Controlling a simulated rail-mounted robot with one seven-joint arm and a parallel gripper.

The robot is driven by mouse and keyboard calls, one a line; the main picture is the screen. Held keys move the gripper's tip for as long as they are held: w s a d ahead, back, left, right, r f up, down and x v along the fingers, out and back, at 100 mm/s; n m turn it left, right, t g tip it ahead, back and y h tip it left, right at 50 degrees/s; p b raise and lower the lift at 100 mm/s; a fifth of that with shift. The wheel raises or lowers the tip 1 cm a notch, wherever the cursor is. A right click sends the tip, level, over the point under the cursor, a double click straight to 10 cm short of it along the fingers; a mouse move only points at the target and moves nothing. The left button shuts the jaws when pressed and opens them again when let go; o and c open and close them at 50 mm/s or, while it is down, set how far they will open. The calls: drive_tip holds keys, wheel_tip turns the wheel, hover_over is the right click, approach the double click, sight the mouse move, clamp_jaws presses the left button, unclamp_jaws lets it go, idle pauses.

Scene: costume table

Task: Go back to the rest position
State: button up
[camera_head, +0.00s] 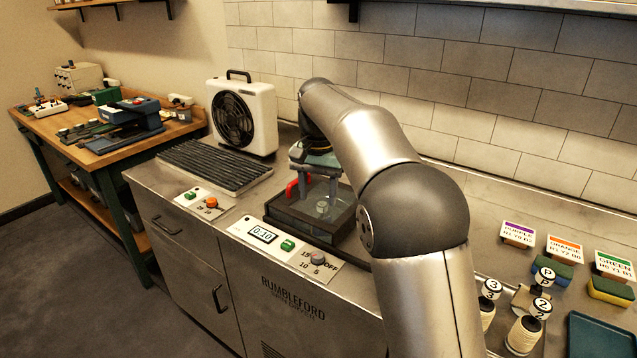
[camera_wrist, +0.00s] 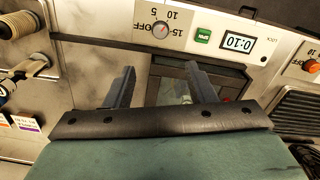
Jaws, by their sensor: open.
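My gripper (camera_head: 321,178) hangs from my bent arm above the dark square well (camera_head: 285,213) in the steel counter, fingers pointing down. In the wrist view my gripper (camera_wrist: 163,82) shows two grey fingers spread apart with nothing held between them. A clear part of the well and something pale inside it show between and below the fingers. A red handle (camera_head: 291,189) stands at the well's left side. I cannot tell whether the fingertips are clear of the well's rim.
A control panel (camera_head: 283,246) reading 0:10, with a green button and dial, fronts the well. A fan (camera_head: 243,117) and a slatted rack (camera_head: 214,167) stand left. Numbered spools (camera_head: 524,335), sponges (camera_head: 611,289), colour cards (camera_head: 565,249) and a dark tray (camera_head: 598,336) lie right. A tiled wall is behind.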

drive_tip(key=s+d+f+n, duration=0.2)
drive_tip(key=s+d, duration=0.9)
drive_tip(key=s, duration=0.4)
drive_tip(key=s+d+f+n, duration=0.1)
drive_tip(key=s+d+f, duration=0.1)
drive_tip(key=s+f, duration=0.3)
drive_tip(key=s+d+f, duration=0.3)
drive_tip(key=s+f, duration=0.2)
drive_tip(key=s, duration=0.9)
drive_tip(key=shift+f+n, duration=0.25)
drive_tip(key=shift+n, duration=0.15)
drive_tip(key=shift+s, duration=0.1)
